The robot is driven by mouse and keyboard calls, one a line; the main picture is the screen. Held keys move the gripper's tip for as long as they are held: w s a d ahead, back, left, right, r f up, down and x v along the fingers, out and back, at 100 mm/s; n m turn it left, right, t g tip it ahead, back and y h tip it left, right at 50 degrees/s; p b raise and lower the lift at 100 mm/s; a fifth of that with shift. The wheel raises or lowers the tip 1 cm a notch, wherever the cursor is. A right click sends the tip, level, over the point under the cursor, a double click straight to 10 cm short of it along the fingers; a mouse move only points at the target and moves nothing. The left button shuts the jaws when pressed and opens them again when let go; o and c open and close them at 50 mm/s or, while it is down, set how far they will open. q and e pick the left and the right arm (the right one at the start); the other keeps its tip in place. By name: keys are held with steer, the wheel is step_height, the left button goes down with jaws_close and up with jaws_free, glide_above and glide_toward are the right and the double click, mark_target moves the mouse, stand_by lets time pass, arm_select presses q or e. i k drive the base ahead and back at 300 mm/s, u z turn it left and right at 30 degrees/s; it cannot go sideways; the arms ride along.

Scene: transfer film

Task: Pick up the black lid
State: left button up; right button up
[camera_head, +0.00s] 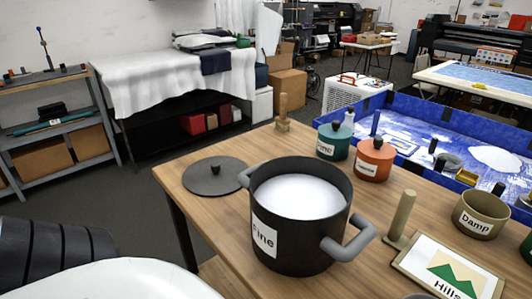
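The black lid (207,177) lies flat on the wooden table at its left edge, with a small dark knob on top. A large black pot (289,242) with grey handles and a label ending in "ine" stands to its right, filled with white material. The pot hides a little of the table beside the lid. Neither of my grippers shows; nothing is touching the lid.
The wooden table (370,279) also holds a green jar (335,141), an orange jar (374,159), a bowl labelled "Damp" (478,215), wooden posts and a framed "Hills" picture (447,268). A blue-walled tray (437,113) stands behind.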

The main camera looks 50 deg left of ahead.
mark_target(217, 176)
steer(key=u, duration=0.15)
steer(key=k, duration=0.35)
steer(key=u, duration=1)
steer(key=i, duration=0.5)
